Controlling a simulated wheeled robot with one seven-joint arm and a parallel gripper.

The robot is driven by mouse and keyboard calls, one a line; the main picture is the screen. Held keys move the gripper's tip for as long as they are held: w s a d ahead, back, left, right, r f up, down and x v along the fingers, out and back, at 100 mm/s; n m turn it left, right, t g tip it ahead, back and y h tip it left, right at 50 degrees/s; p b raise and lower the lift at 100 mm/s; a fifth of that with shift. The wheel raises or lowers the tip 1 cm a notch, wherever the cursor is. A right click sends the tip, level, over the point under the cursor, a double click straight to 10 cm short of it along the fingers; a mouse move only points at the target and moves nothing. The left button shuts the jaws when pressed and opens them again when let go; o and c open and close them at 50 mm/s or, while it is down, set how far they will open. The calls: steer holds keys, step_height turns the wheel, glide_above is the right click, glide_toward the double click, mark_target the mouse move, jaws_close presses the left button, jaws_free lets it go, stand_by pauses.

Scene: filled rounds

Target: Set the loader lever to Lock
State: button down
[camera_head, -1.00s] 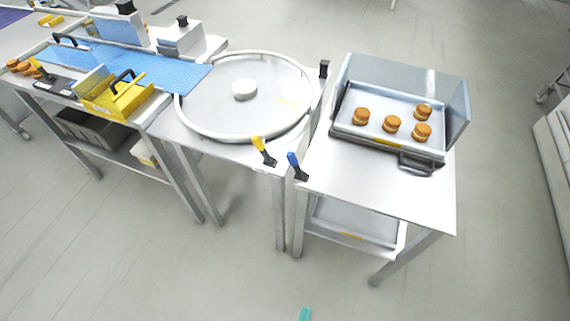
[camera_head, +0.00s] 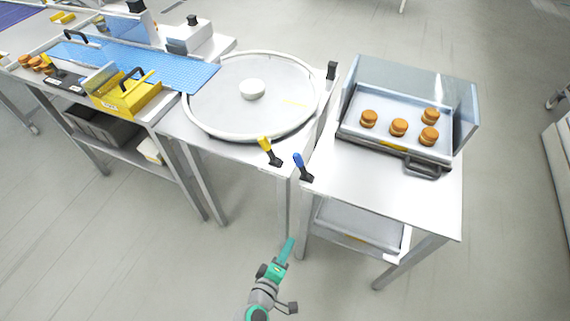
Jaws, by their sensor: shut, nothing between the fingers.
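Two small levers stand at the front edges of the tables: a blue-handled lever (camera_head: 299,162) at the left corner of the right table and a yellow-handled lever (camera_head: 266,145) on the round-table stand. No label for Lock or loader can be read, so I cannot tell for sure which is the loader lever. Both handles lean up and to the left. My gripper (camera_head: 289,243) is shut and empty. It shows small at the bottom middle, in front of the tables and apart from both levers.
A round turntable (camera_head: 211,118) with a white hub is in the middle. A guarded tray (camera_head: 376,122) with several orange-brown filled rounds is on the right table (camera_head: 432,204). A blue conveyor belt (camera_head: 181,76) and a yellow block (camera_head: 126,100) are at left. The floor in front is clear.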

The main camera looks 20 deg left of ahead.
steer(key=w+a+r+n+t+h, duration=0.2)
steer(key=w+a+r+n, duration=0.1)
steer(key=w+a+r, duration=0.35)
steer(key=n+t+h, duration=0.1)
steer(key=t+h, duration=0.1)
steer(key=t, duration=0.1)
glide_toward(285, 171)
step_height(285, 171, up, 4)
steer(key=shift+a+f, duration=0.1)
steer(key=shift+f, duration=0.15)
steer(key=x, duration=1)
steer(key=shift+f, duration=0.1)
